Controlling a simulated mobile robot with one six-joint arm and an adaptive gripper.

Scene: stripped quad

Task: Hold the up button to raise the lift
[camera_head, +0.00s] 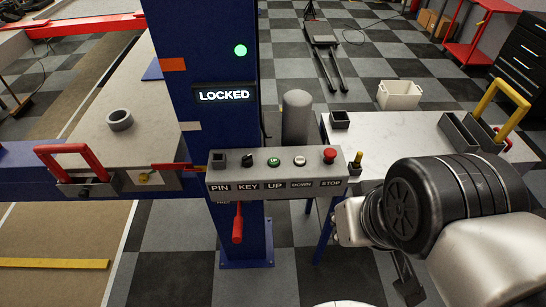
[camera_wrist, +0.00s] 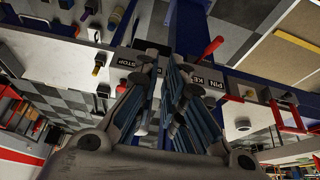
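The grey control box (camera_head: 275,187) on the blue post has a green up button (camera_head: 273,162) above its UP label. Beside it are a white down button (camera_head: 300,160), a red stop button (camera_head: 329,155) and a black key switch (camera_head: 247,160). A lit display (camera_head: 224,96) reads LOCKED. In the head view my arm is right of the box and the fingers cannot be made out. In the wrist view my gripper (camera_wrist: 165,68) has its fingers drawn together, with nothing seen between them. They cover the middle of the box there, hiding the up button.
A green light (camera_head: 240,50) glows on the post. A red-handled lever (camera_head: 237,224) hangs below the box. A grey cylinder (camera_head: 297,118) stands behind it.

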